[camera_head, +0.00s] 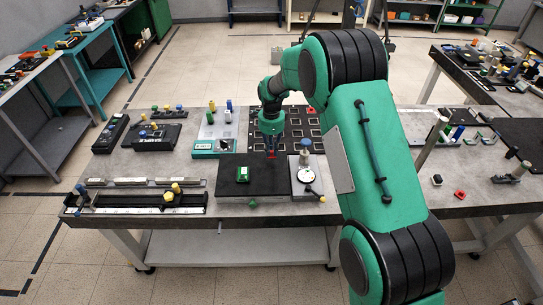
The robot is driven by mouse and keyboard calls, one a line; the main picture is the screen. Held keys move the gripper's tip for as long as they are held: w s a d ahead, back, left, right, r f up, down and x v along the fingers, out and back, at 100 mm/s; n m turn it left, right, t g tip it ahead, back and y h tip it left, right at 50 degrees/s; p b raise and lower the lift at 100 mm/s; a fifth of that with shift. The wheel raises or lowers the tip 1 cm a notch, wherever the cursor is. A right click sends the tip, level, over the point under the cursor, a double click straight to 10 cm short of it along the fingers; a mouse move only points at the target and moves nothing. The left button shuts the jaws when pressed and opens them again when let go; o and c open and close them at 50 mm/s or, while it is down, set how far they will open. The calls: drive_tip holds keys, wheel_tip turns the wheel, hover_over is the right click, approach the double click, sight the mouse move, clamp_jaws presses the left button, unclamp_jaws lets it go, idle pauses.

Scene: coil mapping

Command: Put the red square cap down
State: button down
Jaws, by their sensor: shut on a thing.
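My gripper (271,147) is over the middle of the table, pointing down, above the back part of a flat dark plate (265,187). It is shut on a small red cap (272,154), which shows just below the fingertips. Whether the cap touches anything beneath it is too small to tell. A grid of dark square pockets (297,133) lies behind and to the right of the gripper. Another small red piece (311,110) shows at the grid's back right, partly beside my arm. A red square piece (460,195) lies on the table to the right of my arm.
A green device (242,174) sits on the dark plate's left half. A round dial stand (306,175) stands right of the plate. A black rail fixture (135,200) with yellow knobs lies front left. Upright pegs (228,112) stand behind left.

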sight(271, 151)
drive_tip(key=shift+f+b, duration=0.35)
drive_tip(key=shift+f, duration=1.35)
drive_tip(key=shift+f, duration=0.15)
drive_tip(key=c, duration=1.6)
unclamp_jaws()
drive_tip(key=shift+c, duration=0.2)
wheel_tip(271, 151, up, 12)
drive_tip(key=shift+p, duration=0.95)
drive_tip(key=shift+r, duration=0.2)
